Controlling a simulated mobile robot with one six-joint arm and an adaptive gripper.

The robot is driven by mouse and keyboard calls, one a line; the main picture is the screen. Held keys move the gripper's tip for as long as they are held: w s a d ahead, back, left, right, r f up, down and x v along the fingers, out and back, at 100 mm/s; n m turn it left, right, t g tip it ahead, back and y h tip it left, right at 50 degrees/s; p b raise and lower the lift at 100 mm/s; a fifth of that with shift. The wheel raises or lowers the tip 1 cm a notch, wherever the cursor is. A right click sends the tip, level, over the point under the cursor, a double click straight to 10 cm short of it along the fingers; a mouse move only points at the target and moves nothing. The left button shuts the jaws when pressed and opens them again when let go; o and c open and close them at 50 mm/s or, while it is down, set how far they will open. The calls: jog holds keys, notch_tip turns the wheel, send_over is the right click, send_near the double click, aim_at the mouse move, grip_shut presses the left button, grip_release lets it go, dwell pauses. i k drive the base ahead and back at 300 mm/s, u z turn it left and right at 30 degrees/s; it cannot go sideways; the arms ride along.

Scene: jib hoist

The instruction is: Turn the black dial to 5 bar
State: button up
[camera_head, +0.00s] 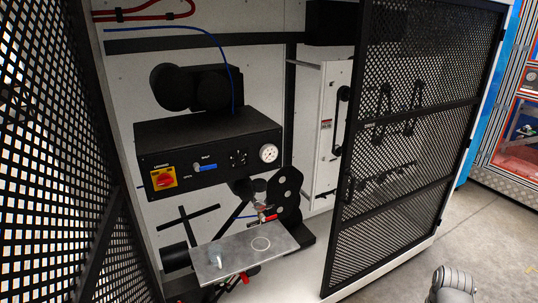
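The black dial (237,158) is a round knob on the front of a black control box (208,148) inside an open cabinet. Pale marks show around the dial, but they are too small to read. A round white pressure gauge (268,153) sits just to the right of the dial. Its needle reading is too small to tell. My gripper does not show in this view. A grey rounded part at the bottom right edge looks like part of my arm, far from the dial.
A red switch on a yellow plate (163,179) and a blue lever (206,166) share the box front. A metal plate (244,255) juts out below, near a red-handled fitting (268,216). Mesh doors (408,130) flank the opening. Open floor lies right.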

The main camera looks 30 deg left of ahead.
aim_at(240, 159)
jog(key=u, duration=1.55)
